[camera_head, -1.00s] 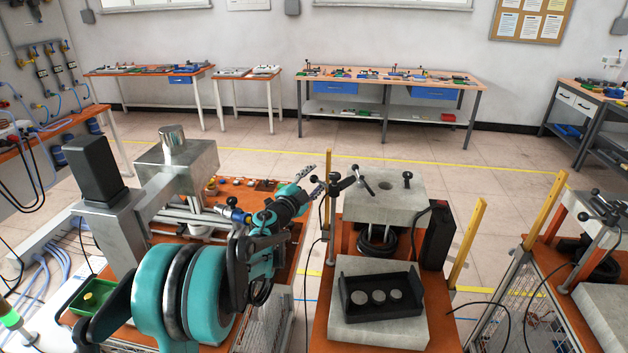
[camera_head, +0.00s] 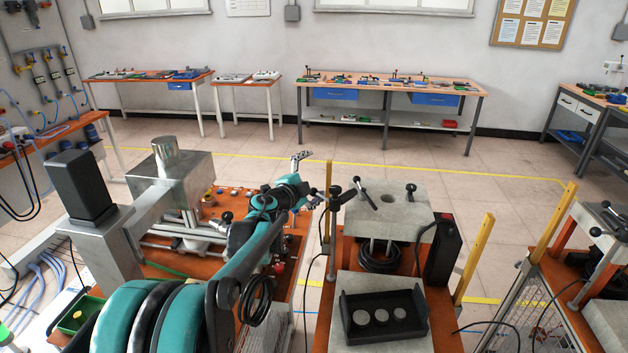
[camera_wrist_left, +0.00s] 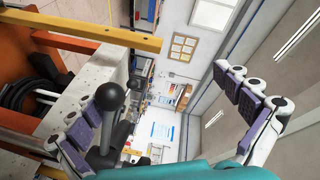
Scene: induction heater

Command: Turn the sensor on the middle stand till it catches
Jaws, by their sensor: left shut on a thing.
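The middle stand has a grey block (camera_head: 408,222) on top, with black ball-ended levers at its left edge (camera_head: 362,192). I take these for the sensor's handle, though no separate sensor body can be told apart. My left gripper (camera_head: 308,180) is just left of them, one finger pointing up. In the left wrist view, a black ball-ended lever (camera_wrist_left: 110,97) stands between my fingers, close against the purple pads of the left finger. The right finger's pads (camera_wrist_left: 245,95) look well apart from it. The exact contact is hidden. My right gripper is in neither view.
A yellow post (camera_head: 327,205) stands close beside my left gripper, and another (camera_head: 473,252) is right of the block. A black tray (camera_head: 384,335) with round discs sits in front. A metal machine (camera_head: 170,180) stands left. Cables hang around the stand.

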